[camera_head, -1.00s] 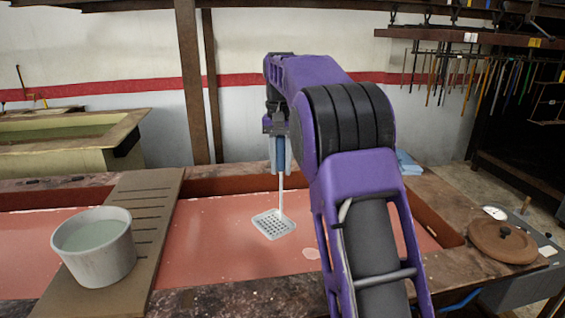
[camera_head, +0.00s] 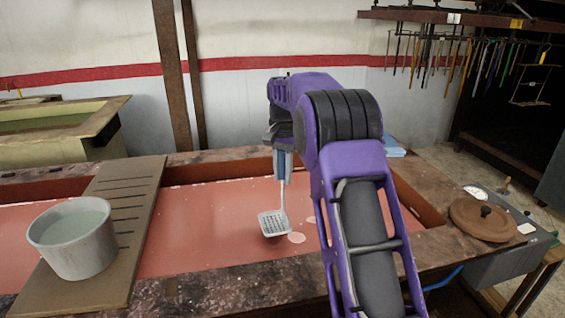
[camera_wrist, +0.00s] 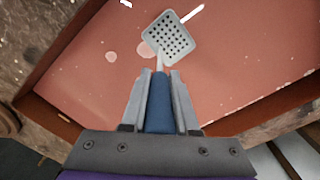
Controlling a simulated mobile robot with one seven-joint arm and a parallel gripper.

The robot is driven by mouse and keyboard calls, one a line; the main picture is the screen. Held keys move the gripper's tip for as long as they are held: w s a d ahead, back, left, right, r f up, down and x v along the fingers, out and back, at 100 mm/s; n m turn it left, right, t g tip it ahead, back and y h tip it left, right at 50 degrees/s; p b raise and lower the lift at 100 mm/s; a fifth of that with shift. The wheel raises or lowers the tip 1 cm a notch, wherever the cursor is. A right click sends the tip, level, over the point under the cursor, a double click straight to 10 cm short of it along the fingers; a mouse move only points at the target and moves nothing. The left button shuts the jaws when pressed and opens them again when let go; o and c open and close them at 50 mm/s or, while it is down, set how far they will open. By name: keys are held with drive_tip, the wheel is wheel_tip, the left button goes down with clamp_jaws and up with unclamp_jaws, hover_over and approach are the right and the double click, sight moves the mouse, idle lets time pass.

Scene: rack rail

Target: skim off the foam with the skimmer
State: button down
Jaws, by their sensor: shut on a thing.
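My gripper (camera_wrist: 158,103) is shut on the blue handle of the skimmer (camera_wrist: 170,37), which has a square, perforated pale head. In the head view the skimmer head (camera_head: 273,223) hangs tilted low over the reddish liquid in the vat (camera_head: 210,228); I cannot tell whether it touches the surface. Pale pink foam patches lie on the liquid near the skimmer head, one foam patch (camera_head: 297,238) just to its right. In the wrist view a foam patch (camera_wrist: 111,57) shows left of the head, and another is partly hidden beside it. My arm hides part of the vat's right side.
A brown round lid (camera_head: 484,220) lies at the right. Tools hang from a rack (camera_head: 450,17) at the upper right.

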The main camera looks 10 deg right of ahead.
wheel_tip(320, 180, down, 5)
drive_tip(key=b, duration=0.3)
drive_tip(key=shift+r, duration=0.2)
drive_tip(key=shift+f+b, duration=0.8)
drive_tip(key=shift+f, duration=1.25)
